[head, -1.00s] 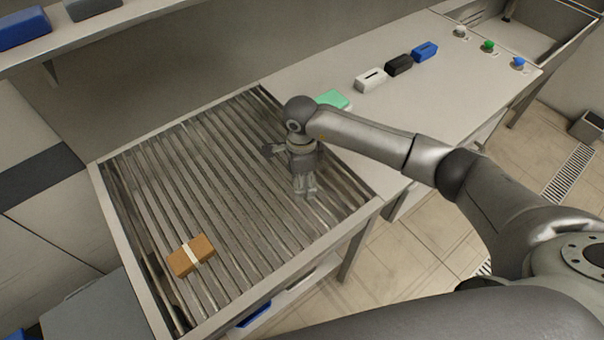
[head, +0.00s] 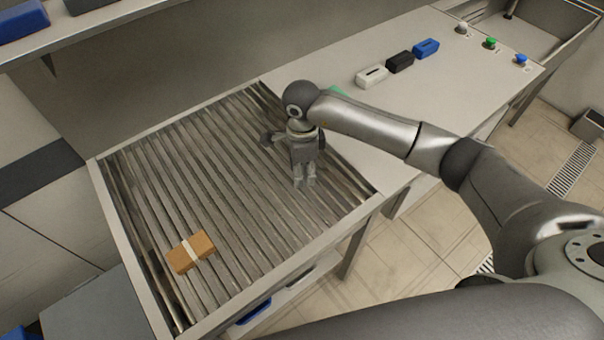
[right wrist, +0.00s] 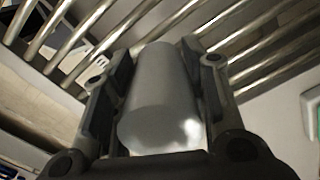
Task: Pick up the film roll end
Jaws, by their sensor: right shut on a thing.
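In the right wrist view, a light grey cylinder (right wrist: 160,100), which looks like the film roll end, sits between the two dark finger pads. My right gripper (head: 304,182) is shut on it, over the right part of the roller conveyor (head: 180,180) in the head view. The cylinder is hard to make out there, as it blends with the grey fingers. I cannot tell whether it touches the rollers. My left gripper is not in view.
A brown box with a pale band (head: 191,253) lies on the rollers at the front left. White (head: 371,77), black (head: 400,62) and blue (head: 426,48) blocks stand on the counter. A green item (head: 338,91) is partly hidden behind my right arm. Several buttons sit farther right.

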